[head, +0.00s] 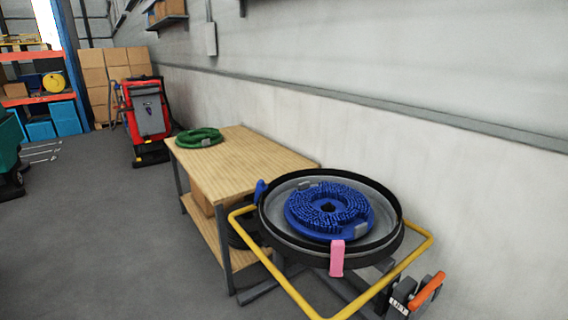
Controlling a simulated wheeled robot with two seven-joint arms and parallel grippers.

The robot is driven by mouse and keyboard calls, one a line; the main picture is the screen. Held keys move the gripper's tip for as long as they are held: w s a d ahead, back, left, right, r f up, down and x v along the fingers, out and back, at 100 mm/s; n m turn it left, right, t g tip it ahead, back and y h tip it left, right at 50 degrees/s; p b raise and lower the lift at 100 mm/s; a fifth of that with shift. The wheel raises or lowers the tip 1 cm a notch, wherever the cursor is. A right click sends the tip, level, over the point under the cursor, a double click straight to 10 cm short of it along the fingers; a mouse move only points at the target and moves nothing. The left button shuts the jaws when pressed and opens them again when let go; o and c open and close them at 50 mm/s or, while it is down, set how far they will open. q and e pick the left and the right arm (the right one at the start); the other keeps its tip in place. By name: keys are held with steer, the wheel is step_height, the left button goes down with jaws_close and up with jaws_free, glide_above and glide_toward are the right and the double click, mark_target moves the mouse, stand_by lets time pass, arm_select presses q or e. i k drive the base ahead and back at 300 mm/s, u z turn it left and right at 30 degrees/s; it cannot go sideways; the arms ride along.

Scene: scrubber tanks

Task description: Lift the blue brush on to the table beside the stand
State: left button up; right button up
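The blue brush (308,205) is a round disc with bristles up and a dark hole in its middle. It lies in a round, black-rimmed grey pan on the stand (401,237), at the right of the head view. A grey tab shows on its front right edge. The wooden table (250,158) stands directly left of and behind the stand. A coiled green hose (199,137) lies on the table's far left part. Neither of my grippers is in view.
A yellow tube frame (413,256) surrounds the stand, with a pink tag (337,258) and an orange-handled part (427,291) in front. The near tabletop is clear. A wall runs behind. A red machine (147,115), boxes (104,80) and shelving stand farther back; open floor lies left.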

mark_target(229, 165)
steer(key=u, duration=0.55)
steer(key=k, duration=1.3)
steer(key=u, duration=0.65)
steer(key=i, duration=1.55)
steer(key=z, duration=0.3)
steer(key=i, duration=1.65)
steer(key=z, duration=1.35)
steer(key=i, duration=0.9)
steer(key=z, duration=1.15)
